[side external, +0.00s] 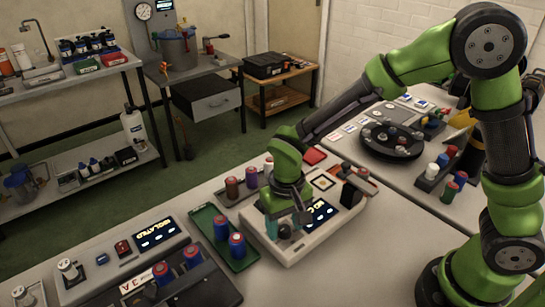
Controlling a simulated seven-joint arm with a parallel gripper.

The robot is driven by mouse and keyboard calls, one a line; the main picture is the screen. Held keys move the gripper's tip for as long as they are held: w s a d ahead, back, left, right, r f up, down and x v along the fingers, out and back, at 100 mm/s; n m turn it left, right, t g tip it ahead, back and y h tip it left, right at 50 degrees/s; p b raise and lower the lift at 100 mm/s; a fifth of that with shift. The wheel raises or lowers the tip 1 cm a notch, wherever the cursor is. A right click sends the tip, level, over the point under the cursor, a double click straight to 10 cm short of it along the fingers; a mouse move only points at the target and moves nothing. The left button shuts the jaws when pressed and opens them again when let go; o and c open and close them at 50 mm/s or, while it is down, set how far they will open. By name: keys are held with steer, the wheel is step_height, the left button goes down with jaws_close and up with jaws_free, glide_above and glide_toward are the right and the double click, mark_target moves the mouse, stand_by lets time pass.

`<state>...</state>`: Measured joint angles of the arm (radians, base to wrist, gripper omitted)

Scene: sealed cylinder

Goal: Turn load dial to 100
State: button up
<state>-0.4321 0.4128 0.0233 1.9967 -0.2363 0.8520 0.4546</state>
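A pale control unit (287,258) stands on the bench in the middle of the side external view. The dial's pointer and marked value are too small to read.
A green tray (246,262) with red-and-blue cylinders lies just left of the unit. A second console (118,260) and a dark rack (207,291) are further left. A dark turntable (375,145) and more cylinders are behind right.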

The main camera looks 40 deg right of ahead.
mark_target(290, 229)
step_height(290, 229, up, 17)
stand_by(0.7)
steer(key=shift+w+f, duration=0.1)
steer(key=s+d+r+m+t+y, duration=0.1)
steer(key=s+d+r+t+y, duration=0.1)
steer(key=s+d+t, duration=0.5)
steer(key=s+d+r, duration=0.1)
steer(key=s+d, duration=0.2)
steer(key=d, duration=0.3)
steer(key=shift+s+d+m, duration=0.15)
steer(key=shift+s+m, duration=0.15)
